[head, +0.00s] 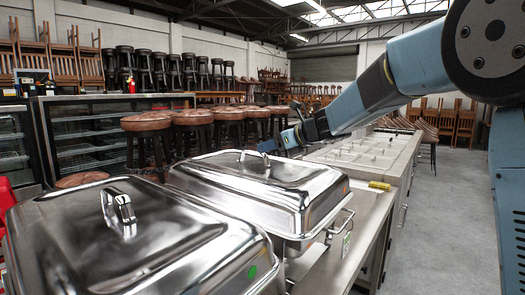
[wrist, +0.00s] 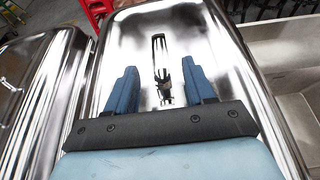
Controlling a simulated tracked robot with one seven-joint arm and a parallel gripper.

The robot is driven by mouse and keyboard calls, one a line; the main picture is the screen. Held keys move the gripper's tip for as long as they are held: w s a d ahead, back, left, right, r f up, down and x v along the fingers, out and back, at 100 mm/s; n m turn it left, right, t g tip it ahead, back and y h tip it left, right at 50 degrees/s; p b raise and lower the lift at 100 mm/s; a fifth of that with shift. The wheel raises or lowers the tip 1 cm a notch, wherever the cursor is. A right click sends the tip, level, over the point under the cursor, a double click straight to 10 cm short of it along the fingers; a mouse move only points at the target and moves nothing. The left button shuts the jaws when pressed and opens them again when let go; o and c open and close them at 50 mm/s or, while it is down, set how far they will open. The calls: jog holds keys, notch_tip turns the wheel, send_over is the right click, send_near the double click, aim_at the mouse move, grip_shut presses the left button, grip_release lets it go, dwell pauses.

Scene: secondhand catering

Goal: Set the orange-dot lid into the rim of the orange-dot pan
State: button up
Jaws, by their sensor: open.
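A shiny steel lid (head: 275,178) with a bar handle (head: 255,156) lies over the farther rectangular pan (head: 312,238). I cannot make out an orange dot on either, or whether the lid sits in the rim all round. My gripper (head: 272,146) is at this lid's handle, coming from the right. In the wrist view my gripper (wrist: 160,64) is open, its blue fingers on either side of the handle (wrist: 158,48), above the lid (wrist: 215,40). The fingers look apart from the handle.
A second steel lid (head: 150,235) with a green dot (head: 252,271) is close by, nearer to me. A counter with wells (head: 365,150) runs behind. A yellow object (head: 380,186) lies on the counter edge. Stools (head: 195,118) stand behind; the right floor (head: 440,220) is clear.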

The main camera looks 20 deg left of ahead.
jog(key=v, duration=0.7)
jog(key=shift+w+d+r, duration=0.1)
jog(key=d+r+m+t+h, duration=0.3)
jog(key=d+m+t+h, duration=0.15)
jog(key=d+m, duration=0.65)
jog(key=d+r+m+t+h, duration=0.3)
jog(key=d+m+t, duration=0.2)
jog(key=d+m, duration=0.6)
jog(key=s+d+f+m+h, duration=0.3)
jog(key=s+d+m, duration=0.2)
jog(key=d+m, duration=0.35)
jog(key=s+d+f+m+g+h, duration=0.2)
jog(key=s+d+f+m, duration=0.1)
jog(key=s+m, duration=0.25)
jog(key=s+d+f+m+g+h, duration=0.1)
jog(key=s+d+f+m+g, duration=0.3)
jog(key=s, duration=0.3)
jog(key=s+a+f+m+g, duration=0.1)
jog(key=s+f+m, duration=0.3)
jog(key=s, duration=0.3)
jog(key=s+a+f+m+g, duration=0.1)
jog(key=s+f+m+g, duration=0.1)
jog(key=s+f+m, duration=0.2)
jog(key=s+m+y, duration=0.1)
jog(key=s, duration=0.2)
jog(key=shift+s+f, duration=0.15)
jog(key=shift+f, duration=0.2)
